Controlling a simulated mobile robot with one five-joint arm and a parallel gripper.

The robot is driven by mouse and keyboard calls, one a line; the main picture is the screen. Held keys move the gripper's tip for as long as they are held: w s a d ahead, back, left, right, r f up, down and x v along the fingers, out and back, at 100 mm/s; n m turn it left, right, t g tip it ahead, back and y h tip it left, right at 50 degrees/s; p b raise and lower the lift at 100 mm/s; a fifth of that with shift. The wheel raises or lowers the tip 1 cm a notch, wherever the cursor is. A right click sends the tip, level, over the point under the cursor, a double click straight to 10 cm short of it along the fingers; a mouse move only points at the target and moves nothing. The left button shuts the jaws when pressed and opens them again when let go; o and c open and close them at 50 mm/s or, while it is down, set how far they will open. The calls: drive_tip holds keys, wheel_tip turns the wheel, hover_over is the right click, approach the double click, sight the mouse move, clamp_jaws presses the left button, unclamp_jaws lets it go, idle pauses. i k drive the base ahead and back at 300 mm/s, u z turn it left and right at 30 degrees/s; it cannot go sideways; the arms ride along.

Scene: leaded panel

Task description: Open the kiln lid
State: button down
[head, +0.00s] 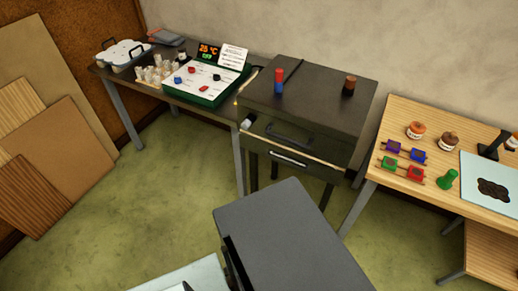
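I cannot tell for sure which thing is the kiln. A low white box (122,52) with dark handles at its ends sits at the far left of the back table; its top looks shut. A small lit display (208,52) reading about 25 °C stands further right on that table, behind a green-edged white board (205,78). A dark cabinet (325,110) with two front handles stands to the right of the table; its flat top looks closed. My gripper is not in view.
A red-and-blue bottle (278,82) and a brown jar (349,85) stand on the cabinet. A wooden table (455,125) with jars and coloured blocks is at right. A large grey flat-topped shape (290,235) fills the lower middle.

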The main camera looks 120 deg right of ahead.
sight(312, 112)
drive_tip(key=i, duration=2.25)
drive_tip(key=z, duration=5.3)
drive_tip(key=i, duration=1.7)
drive_tip(key=z, duration=0.65)
